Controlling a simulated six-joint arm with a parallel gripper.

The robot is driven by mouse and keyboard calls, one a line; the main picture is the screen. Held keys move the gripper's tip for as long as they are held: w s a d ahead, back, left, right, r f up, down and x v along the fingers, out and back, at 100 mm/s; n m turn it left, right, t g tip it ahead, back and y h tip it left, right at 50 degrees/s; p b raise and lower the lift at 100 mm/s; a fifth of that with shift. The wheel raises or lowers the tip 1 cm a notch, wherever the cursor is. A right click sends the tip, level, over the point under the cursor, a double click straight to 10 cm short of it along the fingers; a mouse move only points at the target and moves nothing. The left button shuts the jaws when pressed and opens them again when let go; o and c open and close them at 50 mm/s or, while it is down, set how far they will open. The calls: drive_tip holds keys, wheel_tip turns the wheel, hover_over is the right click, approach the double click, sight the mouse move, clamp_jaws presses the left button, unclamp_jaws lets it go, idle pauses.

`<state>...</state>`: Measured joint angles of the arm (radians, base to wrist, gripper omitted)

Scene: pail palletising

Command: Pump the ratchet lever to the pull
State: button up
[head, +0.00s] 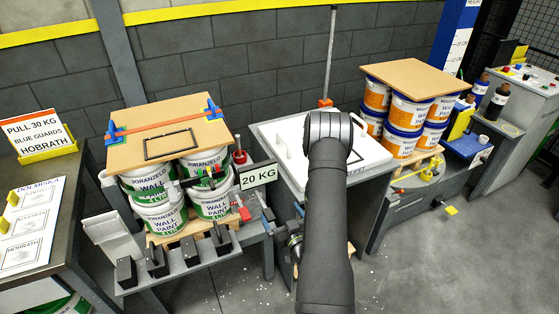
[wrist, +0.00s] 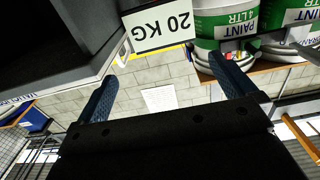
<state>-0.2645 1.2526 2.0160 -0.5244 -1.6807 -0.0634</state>
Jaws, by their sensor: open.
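The left pail stack holds white and green paint pails (head: 158,220) under a tan board (head: 172,125). An orange strap (head: 160,124) with blue guards (head: 112,130) crosses the board. A 20 KG sign (head: 258,175) stands right of the stack and shows upside down in the wrist view (wrist: 162,24). A red-ended part (head: 241,208) sits at the stack's lower right; I cannot tell whether it is the ratchet lever. My gripper (wrist: 165,88) is open, with nothing between its blue fingers. In the head view my arm mostly hides it.
A white-topped bench (head: 285,140) stands in the middle. Orange and white pails (head: 408,112) under another board (head: 415,78) stand at right. Several dark blocks (head: 158,262) line the left bench's front.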

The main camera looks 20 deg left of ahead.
drive_tip(key=shift+c, duration=0.4)
drive_tip(key=c, duration=1.1)
drive_tip(key=shift+w+a, duration=0.1)
drive_tip(key=shift+w, duration=0.05)
drive_tip(key=c, duration=0.3)
drive_tip(key=shift+w+a+f+g+h, duration=0.3)
drive_tip(key=shift+w+a+f+g, duration=0.25)
drive_tip(key=shift+w+a, duration=0.2)
clamp_jaws()
drive_tip(key=w+a+f+m+g+h, duration=0.3)
drive_tip(key=w+a+g+h, duration=0.25)
drive_tip(key=w+h, duration=0.3)
drive_tip(key=s+r+m+g+h, duration=0.2)
drive_tip(key=s+r+g+h, duration=0.2)
drive_tip(key=r+g, duration=0.3)
drive_tip(key=shift+m, duration=0.3)
drive_tip(key=shift+d+f, duration=0.1)
drive_tip(key=shift+f, duration=0.05)
